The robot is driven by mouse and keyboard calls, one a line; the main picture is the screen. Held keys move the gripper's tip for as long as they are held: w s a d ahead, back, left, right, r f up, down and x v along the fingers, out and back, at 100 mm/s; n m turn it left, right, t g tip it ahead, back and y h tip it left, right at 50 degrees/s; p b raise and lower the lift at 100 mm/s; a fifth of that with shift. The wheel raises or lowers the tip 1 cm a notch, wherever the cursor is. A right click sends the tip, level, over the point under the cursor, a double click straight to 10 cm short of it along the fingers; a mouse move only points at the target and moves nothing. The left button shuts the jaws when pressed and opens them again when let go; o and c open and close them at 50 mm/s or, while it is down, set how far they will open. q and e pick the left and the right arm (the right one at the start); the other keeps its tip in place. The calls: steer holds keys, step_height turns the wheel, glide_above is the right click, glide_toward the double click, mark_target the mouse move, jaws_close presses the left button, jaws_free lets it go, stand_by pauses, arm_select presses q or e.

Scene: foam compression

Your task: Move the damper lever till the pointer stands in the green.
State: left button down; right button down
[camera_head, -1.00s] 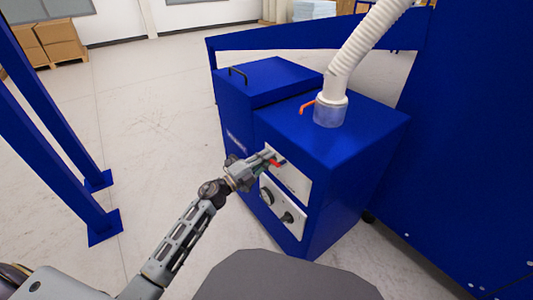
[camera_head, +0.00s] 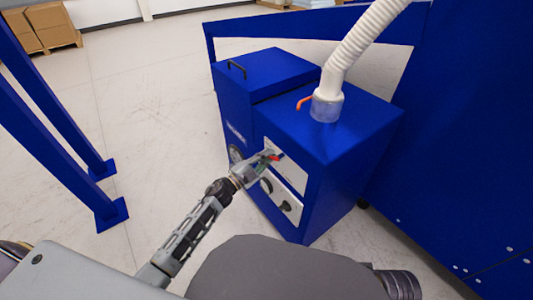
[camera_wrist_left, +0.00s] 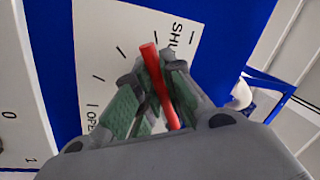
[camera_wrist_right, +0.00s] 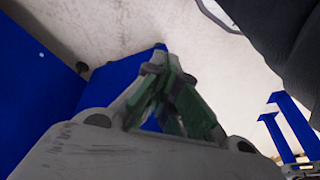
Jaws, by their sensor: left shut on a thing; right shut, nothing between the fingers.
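The red damper lever (camera_wrist_left: 149,56) is between the fingers of my left gripper (camera_wrist_left: 150,80) in the left wrist view. That gripper is shut on it. The lever lies over a white plate (camera_wrist_left: 110,38) with tick marks, SHUT at the top and OPEN lower left; its end points nearer SHUT. In the head view my left gripper (camera_head: 262,162) reaches the front of the blue cabinet and the lever (camera_head: 275,157) shows as a small red bit. A round dial (camera_head: 236,153) is partly visible left of the gripper; its pointer and any green are too small to read. My right gripper (camera_wrist_right: 165,85) is shut and empty.
The blue cabinet (camera_head: 350,135) carries a white hose (camera_head: 352,50) and an orange handle (camera_head: 305,101) on top. A lower white panel (camera_head: 283,200) has dark knobs. Blue posts (camera_head: 50,120) stand at left. The floor between is clear.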

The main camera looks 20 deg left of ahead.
arm_select(q)
steer(key=shift+s+f+n+p, duration=0.1)
steer(key=shift+f+n+p, duration=0.25)
steer(key=shift+n, duration=0.15)
arm_select(e)
steer(key=shift+d+f, duration=0.1)
steer(key=shift+f, duration=0.6)
arm_select(q)
steer(key=c, duration=1.5)
jaws_free()
steer(key=shift+r, duration=0.1)
arm_select(e)
steer(key=shift+w, duration=0.1)
arm_select(q)
steer(key=v, duration=1.2)
steer(key=shift+r, duration=0.1)
